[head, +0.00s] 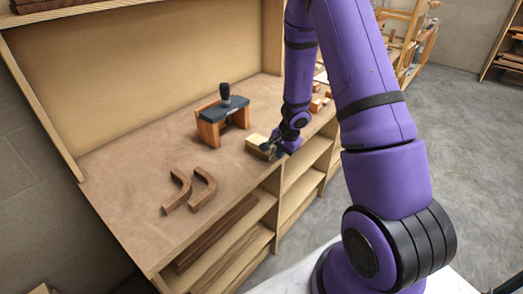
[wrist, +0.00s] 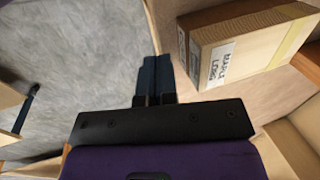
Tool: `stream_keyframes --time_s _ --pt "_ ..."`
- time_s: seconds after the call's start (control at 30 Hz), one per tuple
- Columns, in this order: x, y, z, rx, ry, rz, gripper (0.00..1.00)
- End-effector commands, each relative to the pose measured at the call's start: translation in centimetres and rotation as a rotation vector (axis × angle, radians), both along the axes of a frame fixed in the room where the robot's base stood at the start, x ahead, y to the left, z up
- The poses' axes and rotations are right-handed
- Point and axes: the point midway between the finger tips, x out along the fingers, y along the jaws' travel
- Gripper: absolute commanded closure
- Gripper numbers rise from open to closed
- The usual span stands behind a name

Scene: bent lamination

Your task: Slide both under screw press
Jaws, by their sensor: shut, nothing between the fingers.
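A screw press (head: 208,132) with reddish-brown wooden sides, a dark blue-grey top and a black knob stands on the bench. Its opening faces the front, and no piece shows under it. Two curved brown wooden pieces lie at the front left, the left one (head: 177,192) and the right one (head: 204,188), side by side and apart. My gripper (head: 267,147) is at the bench's front edge, right of the press, close to a pale wooden block (head: 255,142). In the wrist view my gripper's dark fingers (wrist: 157,72) are together and empty, beside the labelled block (wrist: 245,45).
The brown bench top (head: 130,180) is clear between the curved pieces and the press. A wooden back panel (head: 150,70) rises behind. Small wooden blocks (head: 318,103) lie farther right, past my arm. Open shelves (head: 235,240) with dark boards are under the bench.

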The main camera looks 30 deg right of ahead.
Motion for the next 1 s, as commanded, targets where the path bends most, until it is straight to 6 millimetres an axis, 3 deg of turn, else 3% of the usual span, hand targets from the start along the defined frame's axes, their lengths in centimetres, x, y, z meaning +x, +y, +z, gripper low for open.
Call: stream_keyframes --time_s 0.57,1.0 --pt "0.1 0.0 0.0 0.000 0.000 0.000 1.00" --pt "1.3 0.5 0.0 0.000 -0.001 0.002 1.00"
